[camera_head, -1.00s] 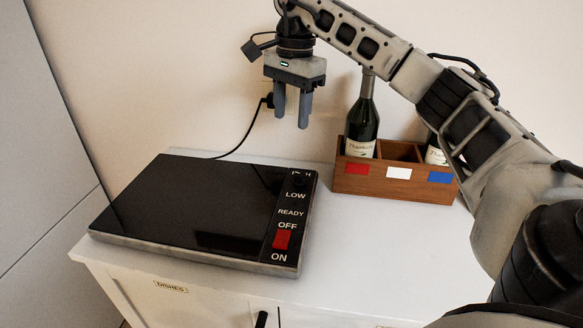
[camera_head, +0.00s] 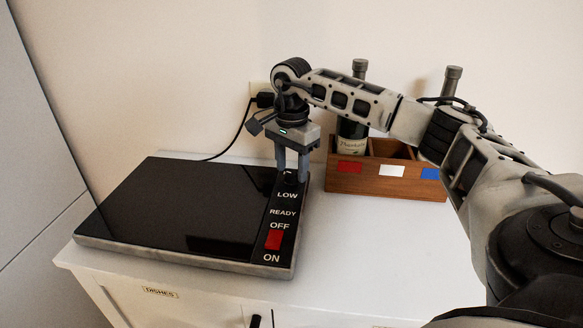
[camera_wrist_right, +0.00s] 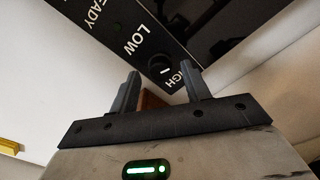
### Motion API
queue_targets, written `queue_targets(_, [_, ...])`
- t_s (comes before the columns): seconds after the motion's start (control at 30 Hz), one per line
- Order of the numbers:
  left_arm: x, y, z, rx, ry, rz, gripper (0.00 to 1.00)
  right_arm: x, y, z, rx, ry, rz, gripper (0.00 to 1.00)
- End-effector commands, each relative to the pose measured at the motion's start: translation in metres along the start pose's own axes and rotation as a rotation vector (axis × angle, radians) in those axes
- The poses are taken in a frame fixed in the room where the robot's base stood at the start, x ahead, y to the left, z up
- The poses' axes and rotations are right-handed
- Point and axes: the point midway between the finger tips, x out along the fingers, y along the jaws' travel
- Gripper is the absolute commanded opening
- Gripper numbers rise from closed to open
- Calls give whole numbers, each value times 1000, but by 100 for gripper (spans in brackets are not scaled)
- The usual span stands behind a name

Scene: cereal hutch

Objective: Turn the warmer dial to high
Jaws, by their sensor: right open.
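The warmer (camera_head: 170,208) is a flat black glass plate with a light rim on the white cabinet top. Its control strip at the right shows LOW, READY, OFF and ON. The black dial (camera_wrist_right: 161,68) sits between LOW and a partly hidden HIGH label in the right wrist view; a white mark shows on it. In the head view the dial (camera_head: 291,179) is mostly behind my fingers. My right gripper (camera_head: 291,178) points down at the dial, fingers open on either side of it. In the wrist view its fingers (camera_wrist_right: 161,88) stand apart, nothing held. My left gripper is not in view.
A red switch (camera_head: 273,240) sits between OFF and ON. A wooden box (camera_head: 378,181) with bottles (camera_head: 352,135) and coloured tags stands right of the warmer. A black cord runs to the wall behind. The cabinet top (camera_head: 350,245) in front of the box is clear.

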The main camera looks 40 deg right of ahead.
Motion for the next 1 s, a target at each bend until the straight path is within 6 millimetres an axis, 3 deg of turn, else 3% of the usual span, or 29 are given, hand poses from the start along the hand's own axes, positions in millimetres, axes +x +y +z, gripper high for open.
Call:
queue_targets(0.4, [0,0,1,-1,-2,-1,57,9,0,0,0,0,0,47])
queue_targets(0.57, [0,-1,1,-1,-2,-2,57,9,0,0,0,0,0,3])
queue_targets(1.0, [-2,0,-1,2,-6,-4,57,7,0,0,68,-1,1,3])
